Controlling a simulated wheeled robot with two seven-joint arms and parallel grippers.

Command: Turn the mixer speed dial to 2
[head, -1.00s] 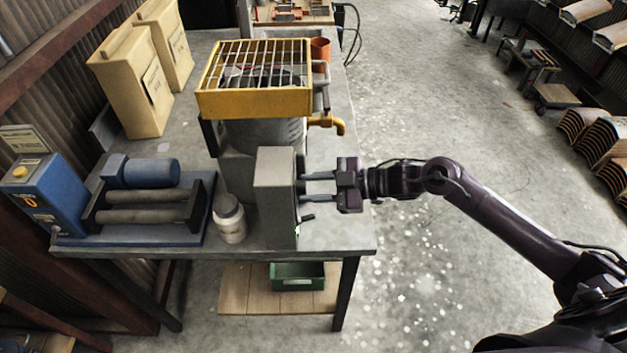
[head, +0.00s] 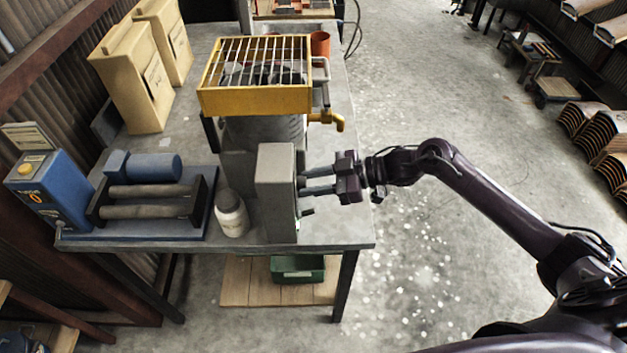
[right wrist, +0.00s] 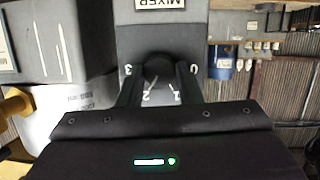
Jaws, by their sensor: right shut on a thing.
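The mixer control box (head: 276,195) is a grey upright box near the table's front edge. In the right wrist view its MIXER label (right wrist: 160,4) is at the top, and the dark round speed dial (right wrist: 159,70) sits below it. Marks 3, 2, 1 and 0 run around the dial from left to right. A pale line at its lower left appears to point near the 2, but part of the dial is shadowed. My right gripper (head: 311,181) is shut on the dial, with a finger on each side of it. My left gripper is out of view.
A yellow-framed grate (head: 255,101) tops the mixer behind the box. A white jar (head: 231,214) and a blue roller machine (head: 150,200) stand to the left. A green bin (head: 297,269) is on the lower shelf. Open floor lies right of the table.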

